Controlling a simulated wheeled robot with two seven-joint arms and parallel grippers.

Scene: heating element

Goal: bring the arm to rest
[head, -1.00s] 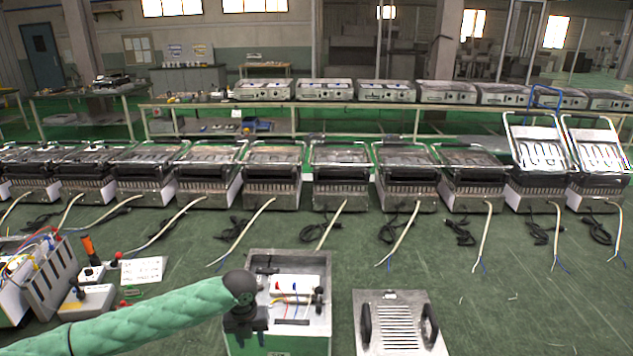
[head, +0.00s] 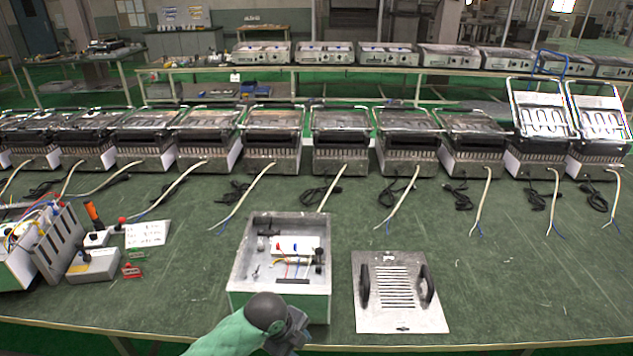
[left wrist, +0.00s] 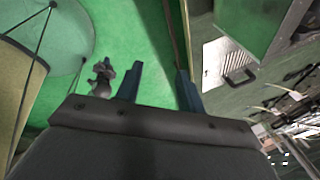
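My left arm comes in at the bottom of the head view in a green sleeve, with its dark gripper end (head: 288,330) low in front of the open metal box, near the bench's front edge. In the left wrist view the left gripper (left wrist: 160,78) has its two fingers apart with nothing between them. My right gripper is not recognisable in either view. The open metal box (head: 240,268) holds wires and a white part. A slotted metal panel (head: 398,292) with two black handles lies to its right.
A green bench top (head: 500,290) carries a row of heating units (head: 340,145) with loose cables. A wired control box (head: 60,240) and a grey switch box (head: 93,265) stand at the left. The bench is clear at the front right.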

